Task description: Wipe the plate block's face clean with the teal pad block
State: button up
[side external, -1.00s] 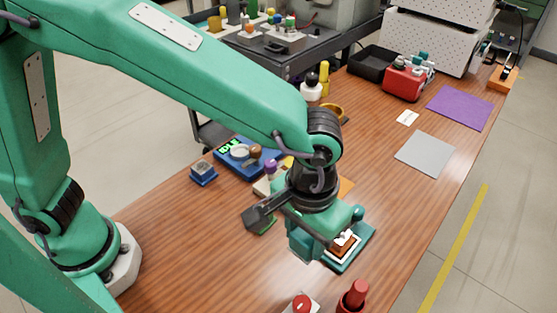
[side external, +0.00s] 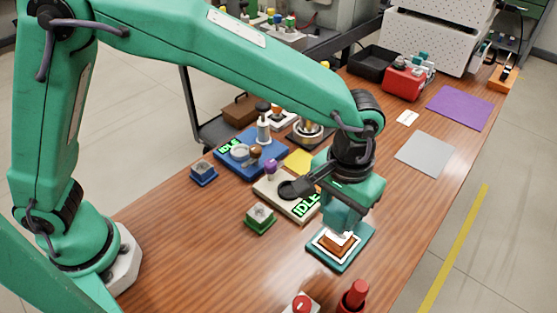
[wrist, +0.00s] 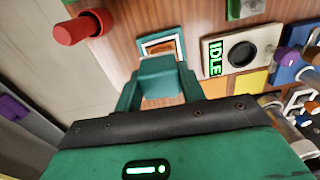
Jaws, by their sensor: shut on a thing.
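My gripper (side external: 343,222) hangs over the far side of a teal square base (side external: 322,252) near the table's front edge. An orange-brown block with a pale top (side external: 338,243), apparently the plate block, sits inside the base's white border. In the wrist view, my gripper (wrist: 159,72) is shut on a teal block (wrist: 160,80), which looks like the teal pad block. The held block covers part of the bordered base (wrist: 143,42). In the side view it blends with my gripper, and I cannot tell whether it touches the orange-brown block.
A cream panel reading IDLE (side external: 272,188) lies behind and left of my gripper. A green block with a grey top (side external: 260,218) and a blue one (side external: 203,173) stand to the left. A red-topped post (side external: 355,295) stands in front. Bare wood lies to the right.

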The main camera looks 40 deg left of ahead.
jog(key=shift+f, duration=2.4)
jog(key=shift+w+f, duration=0.6)
jog(key=shift+f, duration=0.35)
jog(key=shift+c, duration=0.3)
jog(key=shift+w, duration=2.3)
jog(key=shift+s, duration=2.65)
jog(key=r, duration=0.2)
jog(key=shift+s+r, duration=0.3)
jog(key=shift+r, duration=2.9)
